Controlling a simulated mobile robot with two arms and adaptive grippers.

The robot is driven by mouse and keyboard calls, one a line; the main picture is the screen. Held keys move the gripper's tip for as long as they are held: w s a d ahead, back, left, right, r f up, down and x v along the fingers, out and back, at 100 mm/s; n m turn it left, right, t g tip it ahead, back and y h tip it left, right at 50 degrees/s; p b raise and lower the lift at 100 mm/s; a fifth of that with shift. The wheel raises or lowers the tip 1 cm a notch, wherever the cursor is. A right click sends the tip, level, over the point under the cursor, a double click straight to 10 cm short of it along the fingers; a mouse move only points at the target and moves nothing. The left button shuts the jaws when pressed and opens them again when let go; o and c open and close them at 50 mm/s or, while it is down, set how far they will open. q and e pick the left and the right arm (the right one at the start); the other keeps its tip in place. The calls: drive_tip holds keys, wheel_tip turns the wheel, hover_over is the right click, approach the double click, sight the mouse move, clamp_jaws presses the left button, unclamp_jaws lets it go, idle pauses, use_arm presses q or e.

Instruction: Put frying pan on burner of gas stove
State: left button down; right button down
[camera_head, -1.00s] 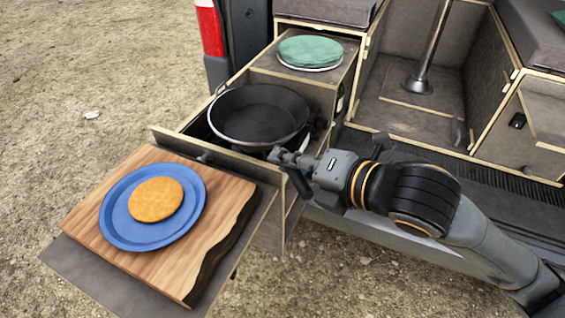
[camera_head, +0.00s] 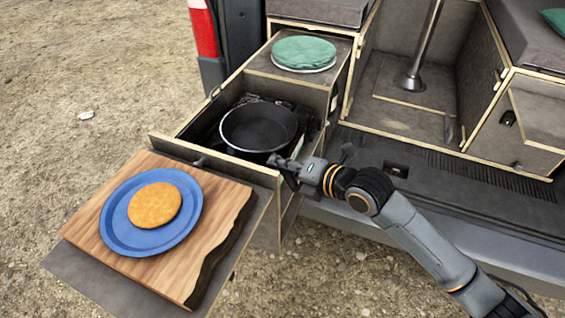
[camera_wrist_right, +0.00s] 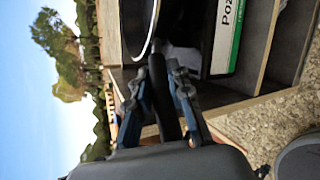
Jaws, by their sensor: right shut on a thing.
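The black frying pan (camera_head: 258,128) is in the open drawer, over the dark gas stove (camera_head: 226,106), part of which shows behind it. I cannot tell whether the pan touches a burner. My right gripper (camera_head: 285,165) is at the drawer's front right, shut on the pan's handle. In the right wrist view the dark handle (camera_wrist_right: 163,95) lies between the fingers of my right gripper (camera_wrist_right: 160,88), and part of the pan's rim (camera_wrist_right: 148,38) shows at the top. My left gripper is not in view.
A cutting board (camera_head: 225,205) with a blue plate (camera_head: 120,232) and a round golden food item (camera_head: 155,205) lies before the drawer (camera_head: 215,155). A green round cloth item (camera_head: 304,52) sits behind. In the right wrist view a green-and-white box (camera_wrist_right: 225,40) stands beside the pan.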

drive_tip(key=shift+f, duration=0.15)
drive_tip(key=c, duration=1.2)
unclamp_jaws()
drive_tip(key=shift+r, duration=0.2)
drive_tip(key=b+v, duration=0.1)
drive_tip(key=v, duration=1.1)
drive_tip(key=shift+b, duration=0.4)
